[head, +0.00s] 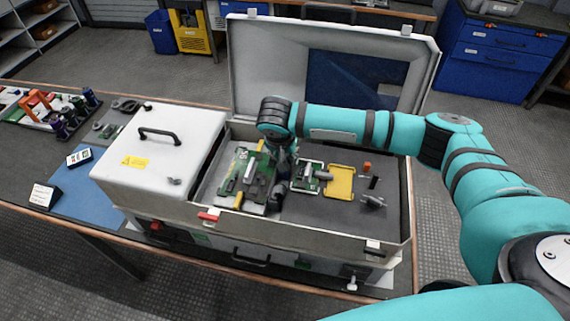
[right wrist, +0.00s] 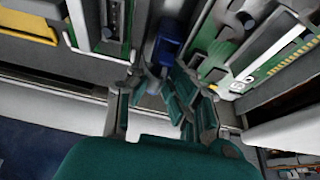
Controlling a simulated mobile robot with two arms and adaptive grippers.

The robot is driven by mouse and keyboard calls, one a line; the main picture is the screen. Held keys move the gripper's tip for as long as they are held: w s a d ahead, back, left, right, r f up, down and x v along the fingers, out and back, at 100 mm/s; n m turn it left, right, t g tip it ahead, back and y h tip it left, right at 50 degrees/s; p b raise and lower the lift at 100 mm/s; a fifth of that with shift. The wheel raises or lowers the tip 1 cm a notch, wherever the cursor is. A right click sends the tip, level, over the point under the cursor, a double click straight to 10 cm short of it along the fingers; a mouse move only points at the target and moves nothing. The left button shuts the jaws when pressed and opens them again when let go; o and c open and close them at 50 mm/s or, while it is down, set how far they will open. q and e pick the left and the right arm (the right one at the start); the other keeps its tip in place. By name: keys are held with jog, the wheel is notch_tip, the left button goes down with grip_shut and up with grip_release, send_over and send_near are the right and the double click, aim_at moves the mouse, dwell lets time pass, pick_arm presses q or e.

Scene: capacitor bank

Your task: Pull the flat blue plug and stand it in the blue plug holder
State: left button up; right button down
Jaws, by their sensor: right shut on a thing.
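My right gripper (head: 277,192) reaches down into the open grey case, between a large green circuit board and a smaller one. In the right wrist view my right gripper (right wrist: 163,85) is shut on a blue piece (right wrist: 168,42), which looks like the flat blue plug. Its lower end is hidden among the fingers, so I cannot tell whether it is still seated. In the head view the plug is hidden by the gripper. A rack of small dark blue-purple and green holders (head: 68,122) stands at the far left of the table; I cannot tell which is the blue plug holder.
The case's raised lid (head: 270,70) stands behind my arm, and its front wall (head: 300,232) is near. A yellow tray (head: 340,183) and loose parts lie to the right inside. A closed grey housing (head: 160,150) with a handle stands between the case and rack.

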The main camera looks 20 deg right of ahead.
jog(key=shift+f, duration=0.5)
jog(key=shift+s+f, duration=0.15)
jog(key=c, duration=1.2)
grip_release()
jog(key=shift+f, duration=0.15)
